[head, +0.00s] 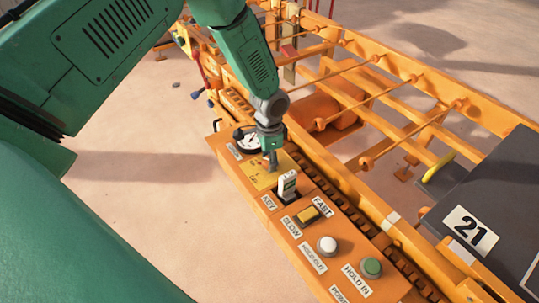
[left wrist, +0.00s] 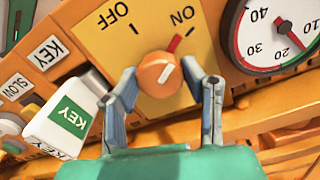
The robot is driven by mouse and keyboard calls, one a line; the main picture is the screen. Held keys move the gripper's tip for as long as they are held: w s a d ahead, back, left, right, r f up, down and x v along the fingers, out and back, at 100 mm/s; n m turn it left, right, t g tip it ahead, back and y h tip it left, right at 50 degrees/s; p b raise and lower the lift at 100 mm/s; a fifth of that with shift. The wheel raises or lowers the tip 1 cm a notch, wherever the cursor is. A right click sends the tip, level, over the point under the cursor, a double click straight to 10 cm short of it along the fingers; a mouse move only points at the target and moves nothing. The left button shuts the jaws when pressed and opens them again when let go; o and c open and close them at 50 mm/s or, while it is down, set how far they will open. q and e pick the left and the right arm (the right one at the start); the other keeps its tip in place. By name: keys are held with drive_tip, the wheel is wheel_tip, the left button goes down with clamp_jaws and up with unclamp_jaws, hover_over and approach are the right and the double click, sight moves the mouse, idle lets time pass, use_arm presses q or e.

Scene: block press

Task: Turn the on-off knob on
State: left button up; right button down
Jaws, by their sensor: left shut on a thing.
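The on-off knob (left wrist: 158,76) is a round orange knob with a white line, on a yellow plate (left wrist: 112,48) marked OFF and ON. In the left wrist view its white line slants up and right, roughly toward the red mark (left wrist: 174,43) by ON. My left gripper (left wrist: 166,92) has a finger on each side of the knob and is shut on it. In the head view my left gripper (head: 270,163) reaches down to the yellow plate (head: 262,181) and the knob itself cannot be made out. My right gripper is not in view.
A white key tag (head: 288,184) stands up close beside the gripper. A round gauge (head: 247,139) is on the other side. A yellow SLOW-FAST switch (head: 307,215), a white button (head: 327,244) and a green button (head: 372,266) follow along the orange panel.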

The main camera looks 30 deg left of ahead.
use_arm(q)
drive_tip(key=shift+w+m+p, duration=0.15)
drive_tip(key=shift+m+p, duration=0.25)
drive_tip(key=shift+m, duration=0.8)
drive_tip(key=o, duration=1.2)
drive_tip(key=shift+w+f, duration=0.1)
drive_tip(key=shift+c, duration=0.2)
wheel_tip(320, 180, up, 12)
drive_tip(key=shift+f, duration=0.15)
